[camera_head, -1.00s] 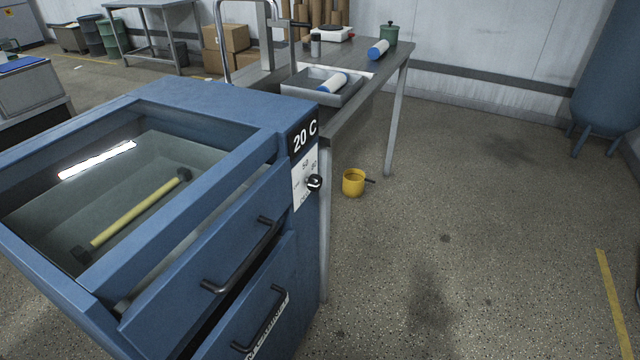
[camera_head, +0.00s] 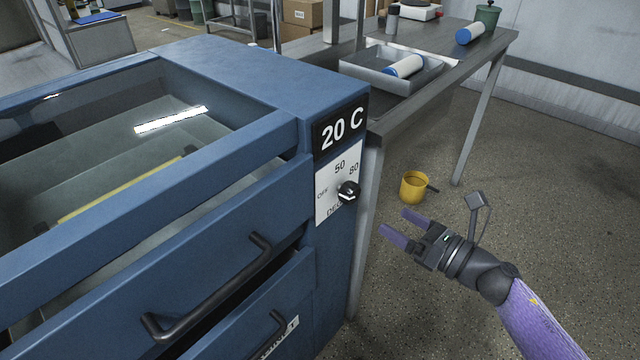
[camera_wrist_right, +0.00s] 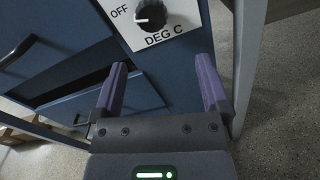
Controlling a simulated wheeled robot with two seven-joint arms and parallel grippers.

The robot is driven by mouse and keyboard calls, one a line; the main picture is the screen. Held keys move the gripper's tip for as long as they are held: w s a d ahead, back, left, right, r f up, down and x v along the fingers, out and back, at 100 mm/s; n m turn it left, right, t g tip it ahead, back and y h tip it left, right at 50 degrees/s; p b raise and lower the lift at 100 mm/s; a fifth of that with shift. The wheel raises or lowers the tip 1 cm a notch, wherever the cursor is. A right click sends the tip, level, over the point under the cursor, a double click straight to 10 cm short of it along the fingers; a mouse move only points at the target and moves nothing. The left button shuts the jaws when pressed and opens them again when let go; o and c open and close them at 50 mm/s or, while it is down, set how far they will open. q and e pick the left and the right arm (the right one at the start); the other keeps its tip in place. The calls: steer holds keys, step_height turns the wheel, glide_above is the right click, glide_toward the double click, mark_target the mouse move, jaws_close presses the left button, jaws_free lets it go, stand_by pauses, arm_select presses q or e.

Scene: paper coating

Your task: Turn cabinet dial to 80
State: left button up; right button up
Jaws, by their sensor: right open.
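The blue cabinet (camera_head: 230,80) stands at the left, with a black display (camera_head: 341,134) reading 20 C. Below it a white plate with OFF, 50, 80 and DEG C carries the black dial (camera_head: 348,191). The dial also shows in the right wrist view (camera_wrist_right: 151,15), with a white mark on it pointing towards OFF. My right gripper (camera_head: 397,222) is open and empty, to the right of and below the dial, apart from it. In the right wrist view its two purple fingers (camera_wrist_right: 163,88) are spread, with the dial beyond them. My left gripper is not in view.
Two drawers with black handles (camera_head: 215,290) are on the cabinet front; the lower one looks slightly open. A metal table (camera_head: 440,95) with a tray (camera_head: 365,72) stands behind. A yellow cup (camera_head: 413,187) is behind my right gripper. Open floor lies to the right.

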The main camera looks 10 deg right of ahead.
mark_target(355, 197)
steer(key=shift+n+y, duration=0.3)
steer(key=shift+n, duration=0.3)
steer(key=x, duration=0.3)
steer(key=b+x, duration=0.1)
steer(key=x, duration=0.5)
steer(key=shift+a+r+b, duration=0.3)
steer(key=shift+a+b, duration=0.05)
steer(key=shift+b, duration=0.05)
steer(key=shift+w+a+r, duration=0.1)
steer(key=shift+w+a, duration=0.2)
steer(key=shift+w, duration=0.05)
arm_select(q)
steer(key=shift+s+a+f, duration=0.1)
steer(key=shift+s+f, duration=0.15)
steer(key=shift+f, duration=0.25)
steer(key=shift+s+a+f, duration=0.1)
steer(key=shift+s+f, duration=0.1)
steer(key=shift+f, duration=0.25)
arm_select(e)
steer(key=c, duration=1.3)
